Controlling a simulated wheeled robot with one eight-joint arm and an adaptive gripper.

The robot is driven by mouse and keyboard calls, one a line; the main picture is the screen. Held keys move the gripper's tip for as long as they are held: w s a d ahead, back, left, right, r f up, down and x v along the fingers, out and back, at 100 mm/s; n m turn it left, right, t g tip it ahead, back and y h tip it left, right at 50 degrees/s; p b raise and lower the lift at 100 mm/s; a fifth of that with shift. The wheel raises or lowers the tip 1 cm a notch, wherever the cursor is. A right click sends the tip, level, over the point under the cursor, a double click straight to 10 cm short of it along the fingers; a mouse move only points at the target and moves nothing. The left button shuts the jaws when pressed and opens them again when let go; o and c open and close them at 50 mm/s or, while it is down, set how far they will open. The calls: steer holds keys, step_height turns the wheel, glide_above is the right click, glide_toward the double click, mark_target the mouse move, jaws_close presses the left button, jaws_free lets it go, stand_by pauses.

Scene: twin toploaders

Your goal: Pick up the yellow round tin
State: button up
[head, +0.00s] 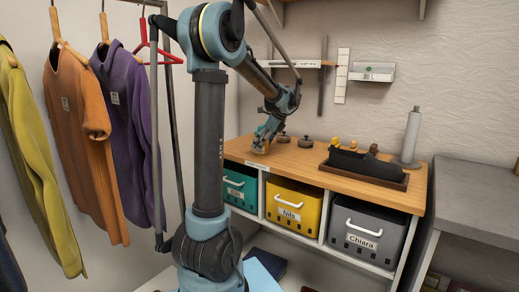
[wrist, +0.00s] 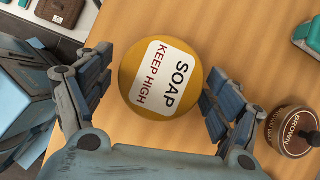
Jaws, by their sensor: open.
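The yellow round tin (wrist: 132,70) lies flat on the wooden top in the wrist view, its white label reading "SOAP KEEP HIGH". My gripper (wrist: 157,74) is open, with one finger to the left of the tin and the other to its right. A narrow gap shows on the left; the right finger looks very close to the rim, and I cannot tell if it touches. In the head view my gripper (head: 262,141) is low over the left end of the wooden top, and the tin is mostly hidden there.
A brown tin labelled "BROWN" (wrist: 293,130) stands close to my right finger. A teal object (wrist: 308,32) is at the upper right. A tray (head: 365,177) with dark items and a paper roll (head: 411,137) stand further right. Labelled bins, including a yellow one (head: 293,206), sit below.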

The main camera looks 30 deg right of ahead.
steer(key=shift+w+a+f, duration=0.2)
steer(key=shift+w+f, duration=0.05)
steer(key=shift+f, duration=0.35)
steer(key=c, duration=1.5)
steer(key=shift+r, duration=0.2)
